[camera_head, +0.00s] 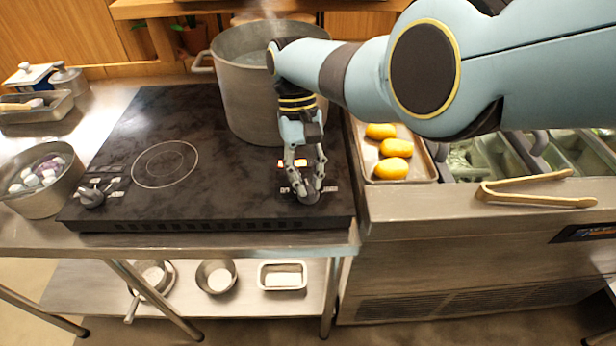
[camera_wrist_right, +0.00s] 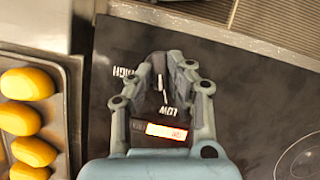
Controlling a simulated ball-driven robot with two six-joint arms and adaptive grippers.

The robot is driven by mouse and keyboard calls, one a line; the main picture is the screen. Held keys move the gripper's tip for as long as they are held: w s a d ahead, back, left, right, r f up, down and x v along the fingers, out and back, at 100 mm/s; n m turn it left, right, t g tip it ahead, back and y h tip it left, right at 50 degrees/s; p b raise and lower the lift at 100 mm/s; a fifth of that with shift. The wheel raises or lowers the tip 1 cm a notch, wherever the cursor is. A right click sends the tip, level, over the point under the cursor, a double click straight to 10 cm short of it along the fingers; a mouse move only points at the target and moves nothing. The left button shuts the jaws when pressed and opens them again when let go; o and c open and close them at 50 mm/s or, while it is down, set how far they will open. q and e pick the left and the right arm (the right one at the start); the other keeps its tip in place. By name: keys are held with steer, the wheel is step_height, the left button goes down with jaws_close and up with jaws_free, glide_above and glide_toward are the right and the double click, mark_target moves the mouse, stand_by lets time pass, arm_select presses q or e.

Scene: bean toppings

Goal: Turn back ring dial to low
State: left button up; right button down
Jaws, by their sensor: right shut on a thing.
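My right gripper (camera_head: 306,190) comes down over the front right of the black cooktop (camera_head: 225,150) and is shut on a ring dial (camera_head: 309,199). In the right wrist view my right gripper (camera_wrist_right: 167,72) has its fingertips on both sides of the dial (camera_wrist_right: 161,82), which they partly hide. HIGH and LOW labels show upside down beside it, and an orange indicator (camera_wrist_right: 160,131) is lit. I cannot tell the dial's exact setting. A large steel pot (camera_head: 245,90) stands on the back ring, behind the gripper. My left gripper is not in view.
A second dial (camera_head: 91,196) is at the cooktop's front left, beside an empty ring (camera_head: 165,164). A bowl of pale pieces (camera_head: 40,203) stands at the left. A tray (camera_head: 428,165) of yellow items and wooden tongs (camera_head: 535,190) lie at the right.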

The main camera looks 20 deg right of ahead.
steer(key=shift+s+a+f+n, duration=0.1)
steer(key=shift+s+f+n, duration=0.2)
steer(key=shift+n, duration=0.3)
steer(key=c, duration=1.3)
jaws_free()
steer(key=shift+w, duration=0.1)
steer(key=shift+r, duration=0.1)
steer(key=shift+w+r+h, duration=0.1)
steer(key=shift+h, duration=0.2)
steer(key=shift+w+r, duration=0.15)
steer(key=shift+r, duration=0.05)
steer(key=v, duration=1.1)
steer(key=shift+r, duration=0.15)
